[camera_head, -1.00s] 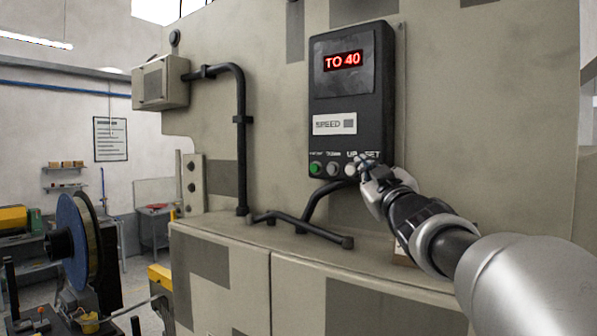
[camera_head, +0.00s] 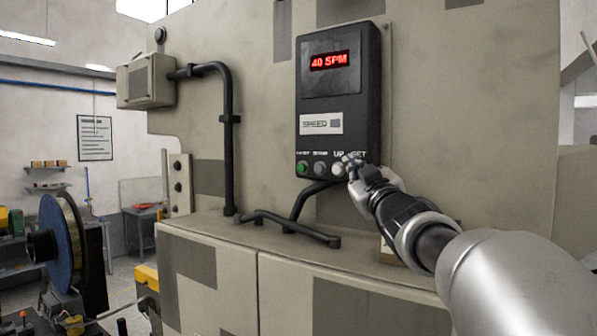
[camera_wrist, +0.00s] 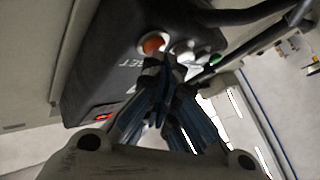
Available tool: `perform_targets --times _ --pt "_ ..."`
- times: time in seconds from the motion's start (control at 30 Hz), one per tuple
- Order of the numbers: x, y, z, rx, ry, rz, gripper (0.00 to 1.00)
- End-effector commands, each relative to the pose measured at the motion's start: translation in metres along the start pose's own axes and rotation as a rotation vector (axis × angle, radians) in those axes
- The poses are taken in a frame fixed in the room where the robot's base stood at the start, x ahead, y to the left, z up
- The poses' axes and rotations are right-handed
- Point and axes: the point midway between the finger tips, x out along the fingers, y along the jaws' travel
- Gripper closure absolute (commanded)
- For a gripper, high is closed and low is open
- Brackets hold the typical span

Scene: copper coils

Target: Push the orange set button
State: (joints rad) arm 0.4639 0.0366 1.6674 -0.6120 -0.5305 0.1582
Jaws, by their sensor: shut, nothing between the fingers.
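The black control box (camera_head: 338,100) is on the machine's front and its red display (camera_head: 329,60) reads "40 SPM". In the wrist view the orange set button (camera_wrist: 152,45) shows at the box's end, beside a white button (camera_wrist: 181,54) and a green one (camera_wrist: 214,60). My gripper (camera_wrist: 166,66) is shut and empty, with its fingertips just below the orange and white buttons in that view. I cannot tell whether they touch either one. In the head view my gripper (camera_head: 352,161) hides the orange button.
A black pipe (camera_head: 227,140) runs down left of the box, and another bar (camera_head: 292,228) lies along the ledge below. The cabinet ledge (camera_head: 350,262) juts out under my arm. A blue spool (camera_head: 58,240) stands at the lower left.

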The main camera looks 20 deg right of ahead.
Motion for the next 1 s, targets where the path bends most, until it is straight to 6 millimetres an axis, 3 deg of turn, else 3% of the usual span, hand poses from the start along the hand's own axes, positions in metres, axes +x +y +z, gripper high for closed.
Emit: perform_targets --times 0.7,1.0 --pt "-0.013 -0.01 -0.009 0.0 0.0 0.0 1.0" --pt "-0.033 -0.025 -0.022 -0.001 0.003 -0.001 1.0"
